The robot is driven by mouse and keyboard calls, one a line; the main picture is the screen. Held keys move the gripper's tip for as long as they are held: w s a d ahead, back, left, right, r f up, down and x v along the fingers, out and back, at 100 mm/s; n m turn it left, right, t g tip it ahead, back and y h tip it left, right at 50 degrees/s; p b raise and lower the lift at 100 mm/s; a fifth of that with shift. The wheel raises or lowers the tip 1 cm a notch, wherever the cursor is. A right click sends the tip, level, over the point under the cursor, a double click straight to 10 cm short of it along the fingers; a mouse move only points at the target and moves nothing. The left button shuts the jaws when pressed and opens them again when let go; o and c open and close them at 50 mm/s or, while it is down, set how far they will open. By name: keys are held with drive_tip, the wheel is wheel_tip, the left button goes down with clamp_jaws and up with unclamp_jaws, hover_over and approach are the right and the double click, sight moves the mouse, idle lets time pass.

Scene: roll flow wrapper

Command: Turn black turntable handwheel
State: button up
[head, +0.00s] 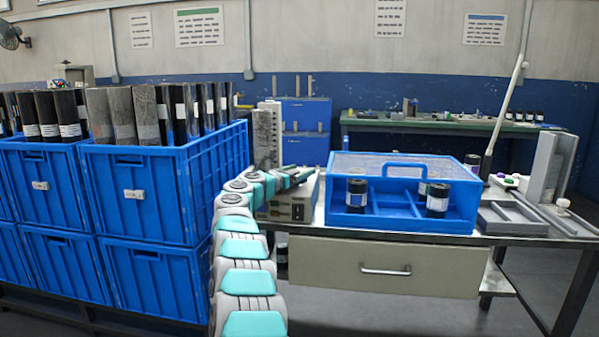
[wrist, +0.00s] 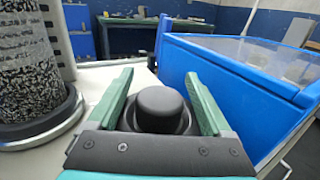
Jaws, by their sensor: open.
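The black handwheel (wrist: 160,108) shows as a round knob on a wider black base in the wrist view. My gripper (wrist: 160,78) is open, with one green finger on each side of the knob. I see gaps between the fingers and the knob, and I cannot tell whether the fingers touch the base. In the head view my gripper (head: 299,176) is over the grey machine box (head: 288,208), and the handwheel is hidden there. A speckled roll (wrist: 26,62) stands upright on the black turntable (wrist: 42,126) left of the fingers; the roll also shows in the head view (head: 265,138).
A blue lidded case (wrist: 232,70) stands close to the right finger. In the head view the case (head: 400,232) sits on the workbench (head: 350,237) with labelled black rolls. Blue crates (head: 165,195) of rolls stand left of my arm. Grey trays (head: 512,219) lie at right.

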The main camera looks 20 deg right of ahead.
drive_tip(key=b+v, duration=0.3)
drive_tip(key=v, duration=0.3)
drive_tip(key=shift+f, duration=0.2)
drive_tip(key=shift+b+v, duration=0.3)
drive_tip(key=shift+v, duration=0.65)
drive_tip(key=shift+r, duration=0.15)
